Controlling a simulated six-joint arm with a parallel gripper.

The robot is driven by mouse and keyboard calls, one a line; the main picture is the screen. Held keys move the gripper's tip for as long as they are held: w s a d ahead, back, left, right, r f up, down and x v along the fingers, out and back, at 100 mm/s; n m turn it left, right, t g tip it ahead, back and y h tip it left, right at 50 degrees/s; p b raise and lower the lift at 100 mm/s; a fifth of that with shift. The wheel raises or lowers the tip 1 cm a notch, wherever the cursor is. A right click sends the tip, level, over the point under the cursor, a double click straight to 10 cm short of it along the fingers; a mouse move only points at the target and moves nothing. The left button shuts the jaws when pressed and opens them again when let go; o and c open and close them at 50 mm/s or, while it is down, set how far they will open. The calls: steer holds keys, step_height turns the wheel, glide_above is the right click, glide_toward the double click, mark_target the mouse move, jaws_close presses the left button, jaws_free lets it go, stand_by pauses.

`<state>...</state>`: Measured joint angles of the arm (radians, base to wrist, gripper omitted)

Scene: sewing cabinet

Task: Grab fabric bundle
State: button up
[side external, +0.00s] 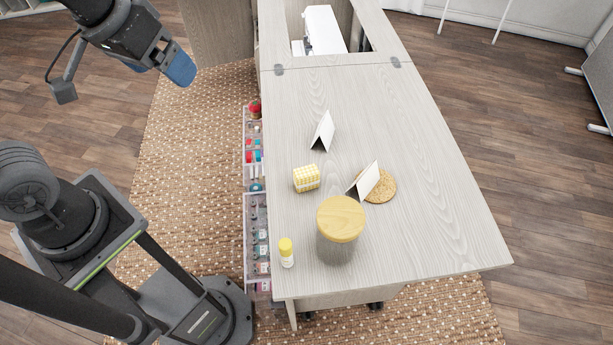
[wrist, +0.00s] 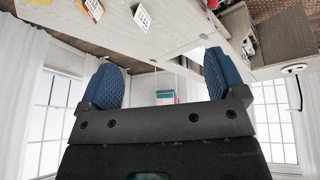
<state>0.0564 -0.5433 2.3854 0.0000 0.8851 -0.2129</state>
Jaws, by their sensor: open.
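A small yellow-and-white patterned block, which looks like the fabric bundle (side external: 306,178), sits on the pale wood cabinet top, left of its middle. My gripper (side external: 180,69) is up at the upper left, above the rug and well away from the bundle. In the wrist view its blue ribbed fingers (wrist: 163,76) stand wide apart with nothing between them.
The cabinet top (side external: 440,210) carries a wooden-lidded jar (side external: 340,222), a yellow-capped bottle (side external: 286,253), a folded white card (side external: 323,131), another card (side external: 367,181) and a round cork mat (side external: 381,187). Open drawers (side external: 256,230) line its left side. A sewing machine (side external: 324,29) stands behind.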

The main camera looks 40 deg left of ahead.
steer(key=w+d+f+n+g, duration=0.2)
steer(key=w+d+f+n, duration=0.15)
steer(key=w, duration=0.45)
steer(key=n+g, duration=0.3)
steer(key=n, duration=0.3)
glide_above(306, 171)
step_height(306, 171, down, 15)
step_height(306, 171, down, 8)
steer(key=shift+w+a, duration=0.1)
steer(key=shift+w, duration=0.05)
steer(key=shift+f, duration=3.3)
steer(key=shift+c, duration=0.3)
steer(key=c, duration=0.9)
